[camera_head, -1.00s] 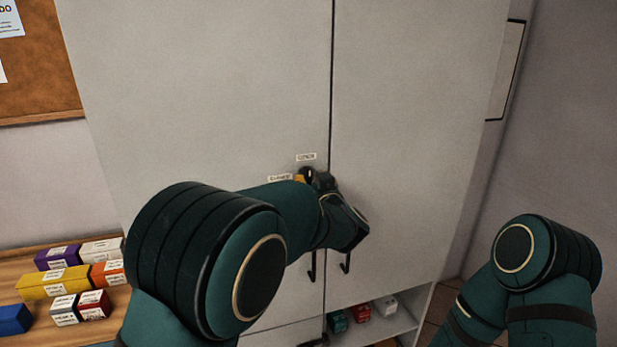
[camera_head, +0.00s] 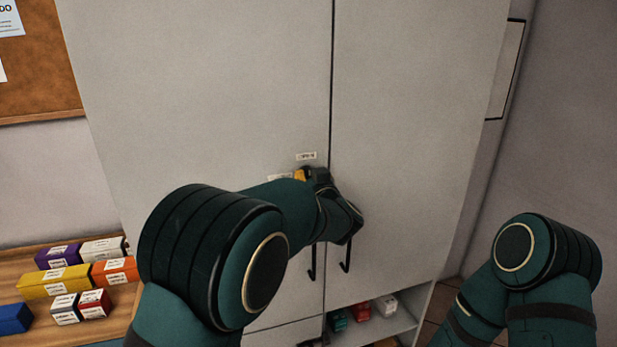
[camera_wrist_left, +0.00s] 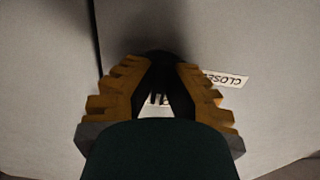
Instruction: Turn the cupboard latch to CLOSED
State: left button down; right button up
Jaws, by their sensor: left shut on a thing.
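The cupboard latch shows in the left wrist view as a dark knob (camera_wrist_left: 163,62) between my fingertips. In the head view my left gripper (camera_head: 304,175) hides nearly all of it. The gripper is shut on the latch, close to the left door beside the centre seam. The CLOSED label (camera_wrist_left: 226,79) lies to the right of the fingers in the wrist view. In the head view a label (camera_head: 306,156) sits above the gripper, and another (camera_head: 280,177) at its left is partly covered. My right gripper is out of view.
Two dark door handles (camera_head: 346,254) hang below the latch. An open shelf (camera_head: 398,323) with small boxes lies under the right door. A wooden surface (camera_head: 115,312) at left holds several coloured boxes (camera_head: 54,281). A corkboard (camera_head: 40,75) is at upper left.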

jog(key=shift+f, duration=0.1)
pick_arm(q)
jog(key=shift+n+b, duration=0.8)
jog(key=shift+n, duration=0.3)
jog(key=shift+f+n+b, duration=0.1)
jog(key=shift+n+b, duration=0.55)
jog(key=shift+n, duration=0.25)
jog(key=n+b, duration=0.2)
jog(key=n, duration=0.1)
jog(key=shift+n+b, duration=0.3)
jog(key=n+b, duration=0.3)
jog(key=n, duration=0.1)
jog(key=shift+n, duration=0.3)
jog(key=n+b, duration=0.4)
jog(key=shift+n, duration=0.3)
jog(key=shift+r+n+b, duration=0.2)
jog(key=shift+n+b, duration=0.15)
jog(key=shift+n, duration=0.25)
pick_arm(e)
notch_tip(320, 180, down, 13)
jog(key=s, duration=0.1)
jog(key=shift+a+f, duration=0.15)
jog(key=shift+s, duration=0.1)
pick_arm(q)
jog(key=c, duration=1.3)
grip_release()
